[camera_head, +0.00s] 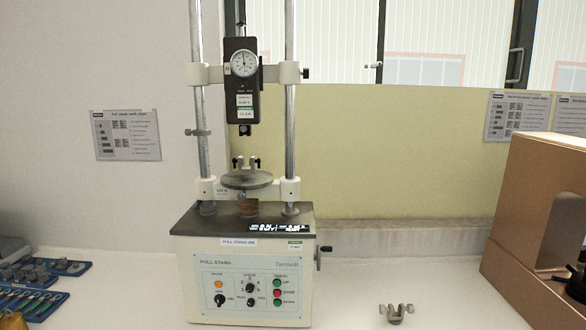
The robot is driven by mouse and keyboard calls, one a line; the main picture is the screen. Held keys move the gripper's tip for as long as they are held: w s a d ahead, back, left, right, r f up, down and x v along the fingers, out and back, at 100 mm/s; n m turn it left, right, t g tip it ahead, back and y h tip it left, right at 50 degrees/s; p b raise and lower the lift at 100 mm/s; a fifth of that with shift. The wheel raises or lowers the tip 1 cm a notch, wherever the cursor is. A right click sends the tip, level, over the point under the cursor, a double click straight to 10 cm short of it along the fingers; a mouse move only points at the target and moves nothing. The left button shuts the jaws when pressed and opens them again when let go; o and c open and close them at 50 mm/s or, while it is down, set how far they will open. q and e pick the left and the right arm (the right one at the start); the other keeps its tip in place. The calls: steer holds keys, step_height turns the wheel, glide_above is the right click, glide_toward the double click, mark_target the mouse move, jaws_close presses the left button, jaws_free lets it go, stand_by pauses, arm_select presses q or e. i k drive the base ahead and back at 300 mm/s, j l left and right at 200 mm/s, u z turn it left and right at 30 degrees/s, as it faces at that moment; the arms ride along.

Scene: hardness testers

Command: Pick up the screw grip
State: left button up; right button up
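A small grey metal screw grip (396,315) with two upright prongs and side screws sits on the white table, right of the test stand, near the bottom edge of the head view. A similar small clamp-like fitting (246,164) shows at the round plate of the pull stand (250,265). Neither of my grippers is in the head view.
The tall pull stand with its dial gauge (244,63) and side crank (322,252) stands left of the grip. A brown box (525,200) is at the right. Blue trays of small parts and tools (45,268) lie at the left. The table around the grip is clear.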

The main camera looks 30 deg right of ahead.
mark_target(244, 172)
steer(key=z, duration=0.75)
